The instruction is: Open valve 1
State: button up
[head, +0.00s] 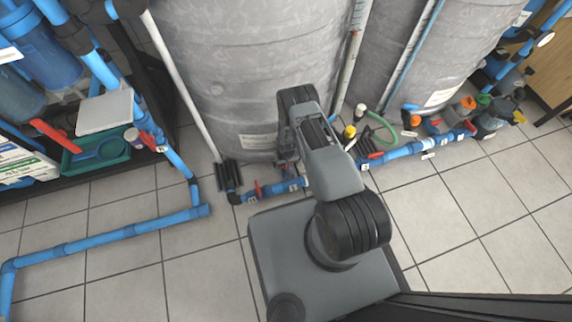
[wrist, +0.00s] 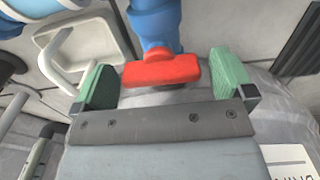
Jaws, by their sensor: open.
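In the wrist view a red valve handle (wrist: 162,72) sits at the end of a blue pipe (wrist: 155,22). My gripper (wrist: 165,68) is open, with one green-padded finger on each side of the handle. Small gaps seem to show at both ends, and I cannot tell if either finger touches. In the head view my arm reaches toward the low blue pipe at the foot of the grey tank; my fingers are hidden there. A red handle (head: 258,189) shows on that pipe left of my arm. I cannot read a valve number on the gripped-around handle.
Large grey tanks (head: 225,60) stand close behind the pipe. A blue pipe (head: 110,236) runs low across the floor at left. More valves and a green hose (head: 382,128) lie right of my arm. The tiled floor at lower right (head: 470,225) is clear.

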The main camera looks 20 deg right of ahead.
jog(key=shift+f, duration=0.1)
jog(key=shift+c, duration=0.3)
jog(key=c, duration=0.8)
jog(key=shift+n, duration=0.3)
jog(key=n+b, duration=0.2)
jog(key=n, duration=0.2)
jog(key=n+b, duration=0.1)
jog(key=n, duration=0.3)
jog(key=n+b, duration=0.1)
jog(key=n, duration=0.4)
jog(key=n+b, duration=0.1)
jog(key=n, duration=0.3)
jog(key=shift+n, duration=0.3)
